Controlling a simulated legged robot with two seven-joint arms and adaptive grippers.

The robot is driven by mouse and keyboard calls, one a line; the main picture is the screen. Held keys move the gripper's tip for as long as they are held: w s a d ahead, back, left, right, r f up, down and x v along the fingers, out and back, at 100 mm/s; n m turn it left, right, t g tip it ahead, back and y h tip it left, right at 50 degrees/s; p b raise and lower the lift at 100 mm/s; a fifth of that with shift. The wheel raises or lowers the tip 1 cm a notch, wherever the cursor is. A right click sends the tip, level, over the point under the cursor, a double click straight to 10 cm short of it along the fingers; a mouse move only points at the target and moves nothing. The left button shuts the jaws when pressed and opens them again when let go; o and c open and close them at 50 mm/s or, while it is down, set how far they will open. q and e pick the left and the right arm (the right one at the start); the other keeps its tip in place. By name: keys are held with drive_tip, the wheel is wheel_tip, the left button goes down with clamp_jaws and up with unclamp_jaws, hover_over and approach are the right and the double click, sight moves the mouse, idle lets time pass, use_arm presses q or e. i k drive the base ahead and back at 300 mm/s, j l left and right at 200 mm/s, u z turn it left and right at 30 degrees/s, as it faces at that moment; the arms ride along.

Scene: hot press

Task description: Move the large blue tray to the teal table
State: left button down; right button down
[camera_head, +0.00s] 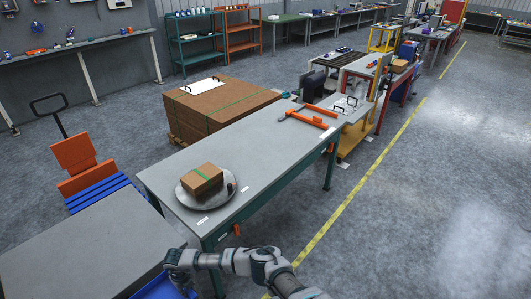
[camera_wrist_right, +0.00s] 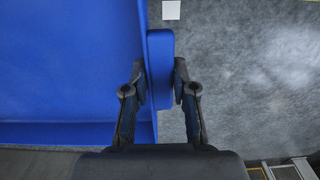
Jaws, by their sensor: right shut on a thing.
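The large blue tray (camera_head: 155,289) shows only in part at the bottom of the head view, beside the lower-left grey table. My right gripper (camera_head: 178,265) is over its edge. In the right wrist view, the tray (camera_wrist_right: 70,60) fills the left side, and the right gripper (camera_wrist_right: 160,82) is shut on its raised edge piece, one finger on each side. The teal table (camera_head: 265,130) has a grey top and teal legs and stands ahead of the gripper, apart from the tray. My left gripper is not in view.
A round grey plate (camera_head: 184,198) with a cardboard box (camera_head: 202,179) sits on the table's near end. Orange clamp-like tools (camera_head: 308,117) lie at its far end. A grey table (camera_head: 85,245) is at lower left. Open floor (camera_head: 420,220) lies to the right.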

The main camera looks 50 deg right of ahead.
sight(267, 148)
drive_tip(key=l, duration=2.25)
drive_tip(key=k+l, duration=0.1)
drive_tip(key=l, duration=2.8)
drive_tip(key=i+l, duration=0.15)
drive_tip(key=l, duration=0.45)
drive_tip(key=i, duration=1.3)
